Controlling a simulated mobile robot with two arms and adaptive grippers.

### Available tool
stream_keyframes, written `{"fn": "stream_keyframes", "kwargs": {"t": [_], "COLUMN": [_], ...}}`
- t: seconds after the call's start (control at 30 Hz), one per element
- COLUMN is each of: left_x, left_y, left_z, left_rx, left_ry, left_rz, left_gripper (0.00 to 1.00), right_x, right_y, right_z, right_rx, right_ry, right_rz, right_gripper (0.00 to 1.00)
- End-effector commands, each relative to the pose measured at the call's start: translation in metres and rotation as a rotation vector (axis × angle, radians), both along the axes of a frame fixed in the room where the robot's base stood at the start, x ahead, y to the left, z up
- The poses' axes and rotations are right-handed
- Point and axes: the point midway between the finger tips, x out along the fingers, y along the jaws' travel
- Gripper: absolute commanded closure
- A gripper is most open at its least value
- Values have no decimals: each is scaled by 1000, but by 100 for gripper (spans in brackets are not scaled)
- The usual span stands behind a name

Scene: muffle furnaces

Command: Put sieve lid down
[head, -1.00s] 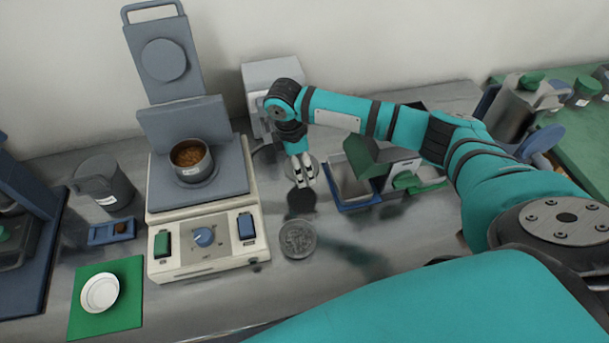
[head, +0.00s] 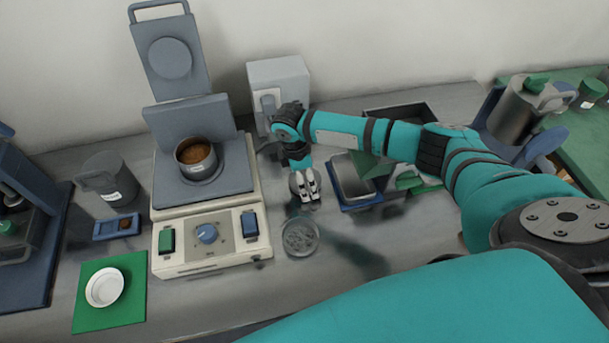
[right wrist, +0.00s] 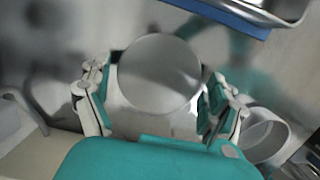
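The sieve lid (right wrist: 160,73) is a flat grey disc between the two fingers of my right gripper (right wrist: 160,88) in the right wrist view. In the head view the lid (head: 294,184) is partly covered by the fingers of my right gripper (head: 311,200). The gripper appears shut on the lid's rim, low over the bench behind the round sieve (head: 300,237). Contact between lid and bench cannot be made out. My left gripper is not in view.
A hotplate-like device (head: 205,240) holding a pot (head: 195,158) stands left. A blue-edged metal tray (head: 352,180) is close to the right of the gripper. A grey-white box (head: 280,80) is behind. A white dish (head: 105,288) sits on a green mat (head: 130,318).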

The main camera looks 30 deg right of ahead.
Motion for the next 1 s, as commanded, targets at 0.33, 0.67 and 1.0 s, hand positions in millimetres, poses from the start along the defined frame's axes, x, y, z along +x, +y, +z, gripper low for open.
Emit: {"fn": "stream_keyframes", "kwargs": {"t": [0.33, 0.67, 1.0], "left_x": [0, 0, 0], "left_y": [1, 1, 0], "left_z": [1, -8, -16], "left_rx": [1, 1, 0], "left_ry": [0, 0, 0], "left_rz": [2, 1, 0], "left_gripper": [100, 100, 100], "right_x": [0, 3, 5], "right_y": [0, 8, 17], "right_z": [3, 55, 113], "right_rx": [0, 2, 1], "right_ry": [-1, -5, -2], "right_rz": [0, 2, 0], "right_gripper": [0, 0, 0]}}
